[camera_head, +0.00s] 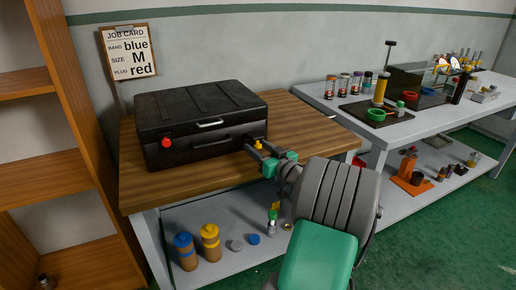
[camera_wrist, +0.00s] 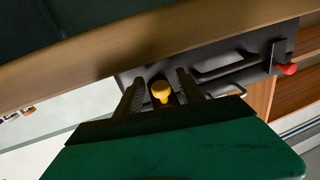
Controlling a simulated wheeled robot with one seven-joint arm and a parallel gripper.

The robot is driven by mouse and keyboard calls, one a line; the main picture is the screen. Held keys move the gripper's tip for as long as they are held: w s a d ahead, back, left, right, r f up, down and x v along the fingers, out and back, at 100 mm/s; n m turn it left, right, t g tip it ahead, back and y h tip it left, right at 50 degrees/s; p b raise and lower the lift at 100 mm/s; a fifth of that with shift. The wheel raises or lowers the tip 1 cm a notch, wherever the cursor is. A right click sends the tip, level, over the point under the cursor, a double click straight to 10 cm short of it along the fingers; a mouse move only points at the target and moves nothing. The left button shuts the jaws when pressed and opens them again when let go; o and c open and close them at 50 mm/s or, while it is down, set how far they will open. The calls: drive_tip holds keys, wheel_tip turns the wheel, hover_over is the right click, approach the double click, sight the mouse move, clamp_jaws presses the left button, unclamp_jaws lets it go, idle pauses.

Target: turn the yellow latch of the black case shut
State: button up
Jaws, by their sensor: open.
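The closed black case (camera_head: 200,112) lies on the wooden bench top. Its yellow latch (camera_head: 258,145) is at the right end of the front face, and its red latch (camera_head: 166,142) is at the left end. My gripper (camera_head: 259,150) is open at the case's front right corner. In the wrist view the yellow latch (camera_wrist: 161,91) shows as a round knob between my two fingers (camera_wrist: 158,84), with gaps on both sides. I cannot tell how deep it sits between them. The red latch (camera_wrist: 287,69) is farther right there.
A job card (camera_head: 130,55) hangs on the wall behind the wooden bench (camera_head: 310,130). Jars with blue (camera_head: 184,252) and yellow (camera_head: 210,243) lids stand on the shelf below. A grey bench (camera_head: 440,125) with several tools stands at right. A wooden shelf unit (camera_head: 45,160) stands at left.

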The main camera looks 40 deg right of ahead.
clamp_jaws()
idle(0.4)
idle(1.0)
